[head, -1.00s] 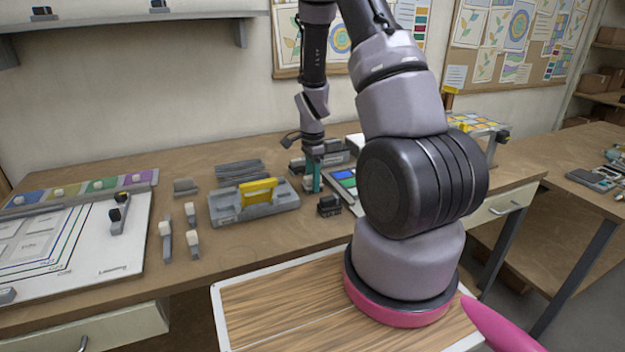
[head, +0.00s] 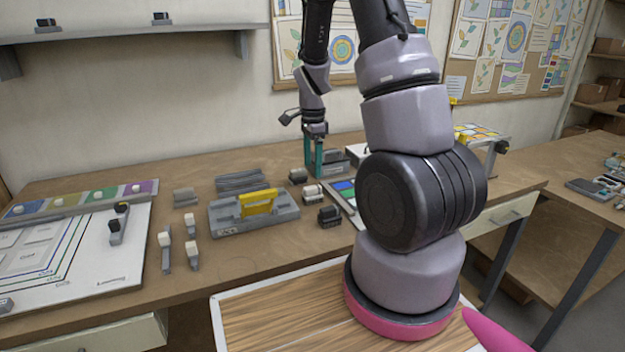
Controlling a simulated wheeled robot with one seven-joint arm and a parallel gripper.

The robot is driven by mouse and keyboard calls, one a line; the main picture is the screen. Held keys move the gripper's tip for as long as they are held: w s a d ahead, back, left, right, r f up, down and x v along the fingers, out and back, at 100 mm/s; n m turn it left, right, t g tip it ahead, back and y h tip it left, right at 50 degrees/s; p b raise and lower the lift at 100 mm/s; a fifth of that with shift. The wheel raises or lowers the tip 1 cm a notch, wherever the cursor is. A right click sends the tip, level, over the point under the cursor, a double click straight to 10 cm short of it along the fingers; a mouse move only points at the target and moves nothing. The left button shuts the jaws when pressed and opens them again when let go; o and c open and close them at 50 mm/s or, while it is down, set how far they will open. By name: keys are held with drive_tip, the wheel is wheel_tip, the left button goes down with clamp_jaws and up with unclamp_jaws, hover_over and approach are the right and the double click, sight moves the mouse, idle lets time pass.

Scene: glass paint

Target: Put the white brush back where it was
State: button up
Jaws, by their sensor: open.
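A small pale-topped block (head: 312,193), which looks like the white brush, rests on the workbench between two dark blocks. My gripper (head: 314,166) has teal fingers spread slightly apart. It is open, looks empty, and is above and behind the pale-topped block, apart from it in the picture. Several white-tipped tools (head: 165,240) lie on the bench further left, so I cannot be certain which piece is the white brush.
A white board (head: 110,265) covers the bench's left side. The bench front is clear.

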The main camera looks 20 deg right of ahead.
wheel_tip(320, 180, up, 11)
drive_tip(key=s+a+n+t, duration=0.2)
drive_tip(key=s+a+r+n+t+y, duration=0.1)
drive_tip(key=s+a+r+n+t, duration=0.1)
drive_tip(key=s+r+n, duration=0.4)
drive_tip(key=s+a+r+n+t+y, duration=0.1)
drive_tip(key=s+a+r+n+t, duration=0.2)
drive_tip(key=s+r+n, duration=0.3)
drive_tip(key=s+r, duration=0.5)
drive_tip(key=r, duration=0.1)
drive_tip(key=shift+s+a+r, duration=0.15)
drive_tip(key=shift+s+a, duration=0.25)
